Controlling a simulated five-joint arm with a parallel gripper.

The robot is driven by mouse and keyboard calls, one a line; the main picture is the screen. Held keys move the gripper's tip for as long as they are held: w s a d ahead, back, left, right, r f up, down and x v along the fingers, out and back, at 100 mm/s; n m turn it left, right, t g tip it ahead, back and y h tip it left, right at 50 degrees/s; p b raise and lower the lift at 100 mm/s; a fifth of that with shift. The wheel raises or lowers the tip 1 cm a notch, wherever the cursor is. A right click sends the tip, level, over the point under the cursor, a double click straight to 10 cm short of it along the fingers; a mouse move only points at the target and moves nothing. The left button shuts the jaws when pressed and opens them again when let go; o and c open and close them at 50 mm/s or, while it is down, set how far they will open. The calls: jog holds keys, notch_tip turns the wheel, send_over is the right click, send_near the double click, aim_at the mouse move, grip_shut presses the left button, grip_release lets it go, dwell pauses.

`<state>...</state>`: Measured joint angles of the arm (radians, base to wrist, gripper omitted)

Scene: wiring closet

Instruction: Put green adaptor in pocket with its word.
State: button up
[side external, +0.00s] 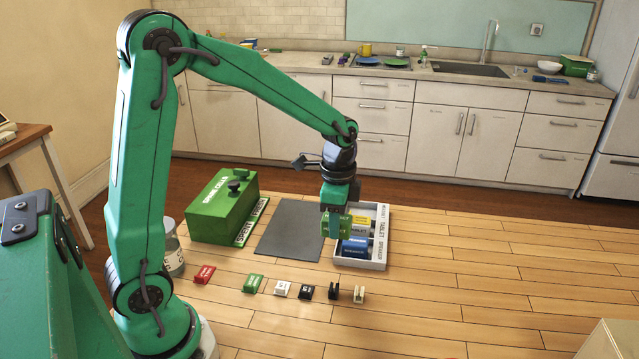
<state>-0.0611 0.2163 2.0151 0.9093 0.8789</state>
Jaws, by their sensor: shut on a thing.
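My gripper (336,214) points down over the left side of the grey pocket tray (378,262) and is shut on a green adaptor (346,224). The adaptor shows on both sides of the fingers, with lettering too small to read. It appears to be above the tray's left edge; its exact height I cannot tell. The tray has pockets with words along the right rim; I can read TABLET and SPEAKER, and the farthest word is unclear. My gripper partly hides the tray's left side.
A dark mat (288,230) lies left of the tray, beside a green box (222,205) with black knobs. In front is a row of small pieces: red (204,274), green (253,283), white (282,289), black (306,292) and clips (346,293).

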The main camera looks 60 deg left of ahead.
jog(key=w+a, duration=0.2)
jog(key=w, duration=1.4)
jog(key=shift+a, duration=0.2)
jog(key=shift+f, duration=0.1)
jog(key=w+a+f, duration=0.1)
jog(key=a+f, duration=0.1)
jog(key=a, duration=0.1)
jog(key=w+a+f, duration=0.1)
jog(key=a+f, duration=0.1)
jog(key=a, duration=0.2)
jog(key=w+a+f, duration=0.1)
jog(key=a+f, duration=0.2)
jog(key=a, duration=0.1)
jog(key=shift+a, duration=0.15)
jog(key=shift+f, duration=2)
jog(key=shift+f, duration=0.15)
jog(key=o, duration=0.8)
jog(key=shift+c, duration=0.2)
